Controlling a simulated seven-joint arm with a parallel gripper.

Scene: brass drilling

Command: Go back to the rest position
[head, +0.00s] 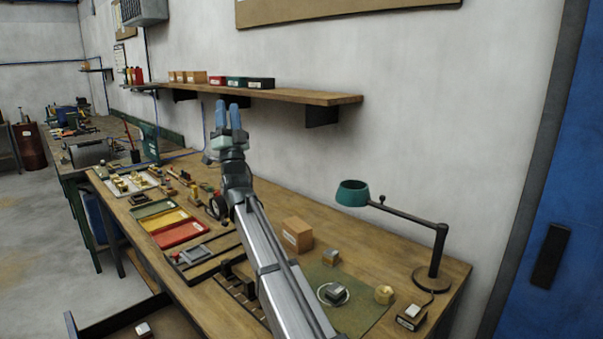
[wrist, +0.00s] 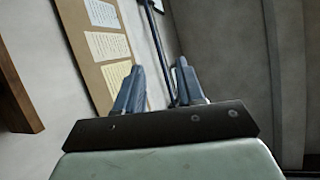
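My gripper (head: 229,117) has two blue fingers pointing up, raised above the wooden workbench (head: 375,250) in front of the wall shelf. In the wrist view the two fingers (wrist: 157,92) stand apart with a clear gap between them. Nothing is held between them. My arm reaches up from the front of the bench.
A wooden shelf (head: 310,96) with small boxes is close behind my gripper. Green, yellow and red trays (head: 167,221), a cardboard box (head: 297,235), a green mat (head: 352,313) and a green lamp (head: 352,193) are on the bench. A notice board (wrist: 88,45) hangs on the wall.

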